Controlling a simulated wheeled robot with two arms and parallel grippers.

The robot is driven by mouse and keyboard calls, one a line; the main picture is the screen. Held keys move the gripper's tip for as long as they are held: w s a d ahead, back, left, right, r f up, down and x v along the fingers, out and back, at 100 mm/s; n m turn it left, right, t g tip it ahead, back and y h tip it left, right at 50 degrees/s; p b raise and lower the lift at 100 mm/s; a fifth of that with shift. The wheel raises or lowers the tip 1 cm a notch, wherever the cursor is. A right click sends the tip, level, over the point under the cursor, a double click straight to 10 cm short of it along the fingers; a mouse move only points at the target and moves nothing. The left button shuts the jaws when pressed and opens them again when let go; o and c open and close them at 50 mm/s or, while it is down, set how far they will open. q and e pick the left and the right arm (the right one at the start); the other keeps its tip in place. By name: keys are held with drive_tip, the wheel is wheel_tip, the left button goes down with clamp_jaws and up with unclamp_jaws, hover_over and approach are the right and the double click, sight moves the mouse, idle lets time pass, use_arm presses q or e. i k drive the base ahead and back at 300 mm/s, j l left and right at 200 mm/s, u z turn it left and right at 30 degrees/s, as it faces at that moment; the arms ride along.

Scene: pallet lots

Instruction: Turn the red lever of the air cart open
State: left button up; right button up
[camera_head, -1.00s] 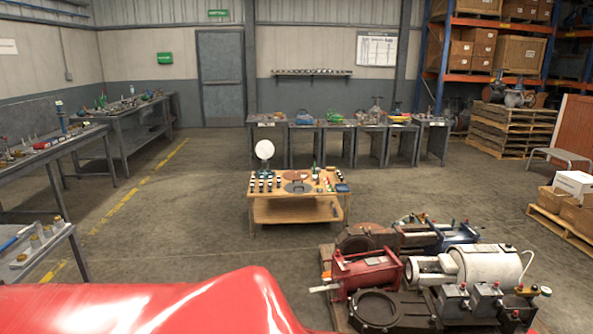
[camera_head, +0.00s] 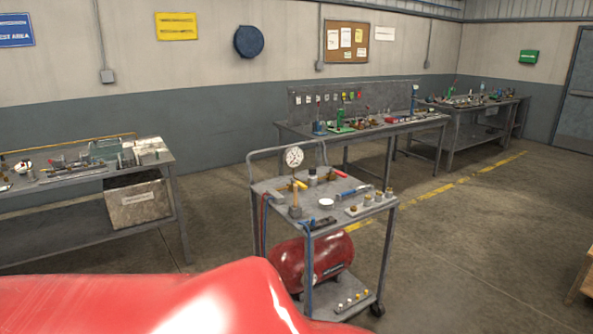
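The air cart (camera_head: 277,193) is a grey metal two-shelf trolley with a raised handle, standing right of the middle. A white round gauge (camera_head: 294,157) stands on its top. A red-orange lever (camera_head: 338,175) lies near the back of the top shelf, and a smaller orange-yellow handle (camera_head: 299,184) sits left of it. I cannot tell whether the lever is open or closed. A red tank (camera_head: 313,260) lies on the cart's lower level. Neither of my grippers is in view.
A grey bench (camera_head: 60,186) with tools and a metal bin (camera_head: 137,200) stands at left. Other benches (camera_head: 360,131) stand along the wall behind the cart. Open floor (camera_head: 470,250) lies right of the cart. A wooden table edge (camera_head: 582,280) shows at far right.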

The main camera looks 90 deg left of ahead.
sight(339, 172)
drive_tip(key=j+u, duration=0.15)
drive_tip(key=u, duration=0.3)
drive_tip(key=j+u, duration=0.15)
drive_tip(key=u, duration=0.35)
drive_tip(key=i+j+u, duration=0.1)
drive_tip(key=u, duration=0.35)
drive_tip(key=i+j+u, duration=0.1)
drive_tip(key=u, duration=0.4)
drive_tip(key=i+u, duration=0.1)
drive_tip(key=u, duration=0.35)
drive_tip(key=i+j+u, duration=0.1)
drive_tip(key=i, duration=0.4)
drive_tip(key=i+l+u, duration=0.1)
drive_tip(key=u, duration=0.3)
drive_tip(key=i+l+u, duration=0.1)
drive_tip(key=u, duration=0.35)
drive_tip(key=l, duration=0.1)
